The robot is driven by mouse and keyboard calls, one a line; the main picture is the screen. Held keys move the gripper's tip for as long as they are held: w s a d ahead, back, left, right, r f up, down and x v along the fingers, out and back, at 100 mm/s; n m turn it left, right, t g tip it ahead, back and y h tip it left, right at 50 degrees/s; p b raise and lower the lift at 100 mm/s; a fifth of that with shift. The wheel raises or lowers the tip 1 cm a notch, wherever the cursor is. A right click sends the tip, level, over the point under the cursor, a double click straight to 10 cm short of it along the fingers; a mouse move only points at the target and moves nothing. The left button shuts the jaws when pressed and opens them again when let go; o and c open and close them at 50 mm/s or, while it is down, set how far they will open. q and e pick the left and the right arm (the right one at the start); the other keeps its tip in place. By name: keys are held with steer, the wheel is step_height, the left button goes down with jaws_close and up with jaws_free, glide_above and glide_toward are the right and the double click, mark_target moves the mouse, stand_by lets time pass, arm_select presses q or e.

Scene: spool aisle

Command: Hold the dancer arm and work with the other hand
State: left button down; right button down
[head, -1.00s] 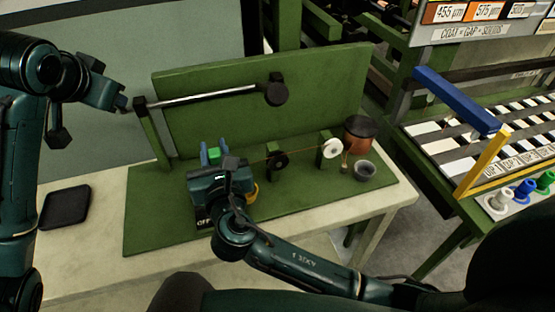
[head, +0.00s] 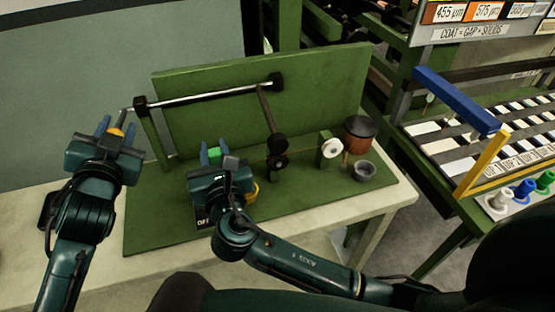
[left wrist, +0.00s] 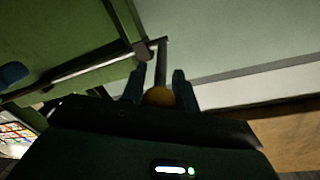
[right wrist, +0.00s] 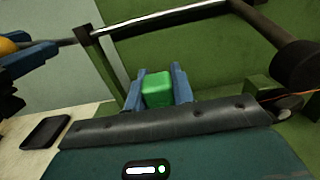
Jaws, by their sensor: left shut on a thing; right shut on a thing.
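The dancer arm (head: 265,108) is a dark bar angling down from the right end of a metal shaft (head: 205,94), with a black roller (head: 277,143) at its lower end. A short lever (head: 122,117) with an orange ball knob (head: 116,132) is at the shaft's left end. My left gripper (head: 116,127) is shut on the knob, which also shows between the fingers in the left wrist view (left wrist: 159,97). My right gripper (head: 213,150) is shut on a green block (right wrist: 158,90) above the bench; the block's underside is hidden.
A white pulley (head: 331,147), a copper spool (head: 359,135) and a grey cup (head: 364,171) stand right on the green base (head: 300,195). A green back panel (head: 220,120) rises behind. A rack with a blue bar (head: 455,100) is at right. A black pad (right wrist: 45,131) lies on the bench.

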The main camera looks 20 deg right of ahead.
arm_select(q)
steer(key=shift+f, duration=0.2)
steer(key=c, duration=1)
jaws_free()
steer(key=shift+o, duration=0.2)
